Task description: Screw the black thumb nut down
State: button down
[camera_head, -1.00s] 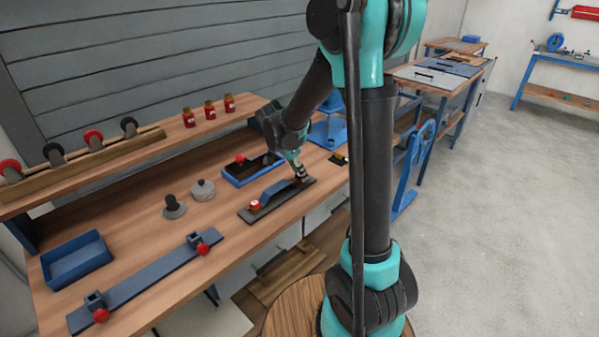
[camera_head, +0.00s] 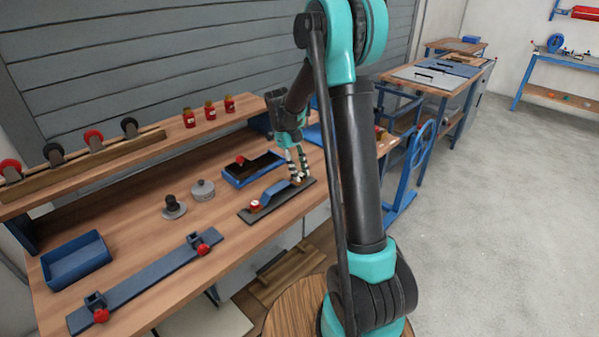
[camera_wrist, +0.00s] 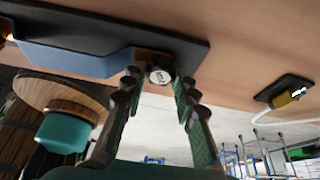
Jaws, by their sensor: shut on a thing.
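The dark base plate (camera_head: 277,201) lies on the wooden bench with a blue bar (camera_head: 272,190) along it. A red-and-white knob (camera_head: 255,205) stands at the bar's left end. My gripper (camera_head: 297,180) points down at the right end of the plate. In the wrist view, my gripper (camera_wrist: 158,88) has its fingers around the thumb nut (camera_wrist: 160,76), whose pale, round, lettered top faces me. Its dark sides are mostly hidden by the fingers. It sits at the plate's end, and I cannot tell how far down it is.
A blue tray (camera_head: 236,180) lies just behind the plate. A grey lidded pot (camera_head: 203,191) and a black knob on a round base (camera_head: 172,205) stand to the left. A blue strip with red-knobbed clamps (camera_head: 150,280) lies along the front.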

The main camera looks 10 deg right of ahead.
jog(key=shift+d+m+y, duration=0.15)
jog(key=shift+m+y, duration=0.15)
jog(key=shift+m, duration=0.4)
jog(key=c, duration=0.7)
grip_release()
jog(key=shift+r, duration=0.1)
jog(key=shift+r, duration=3.45)
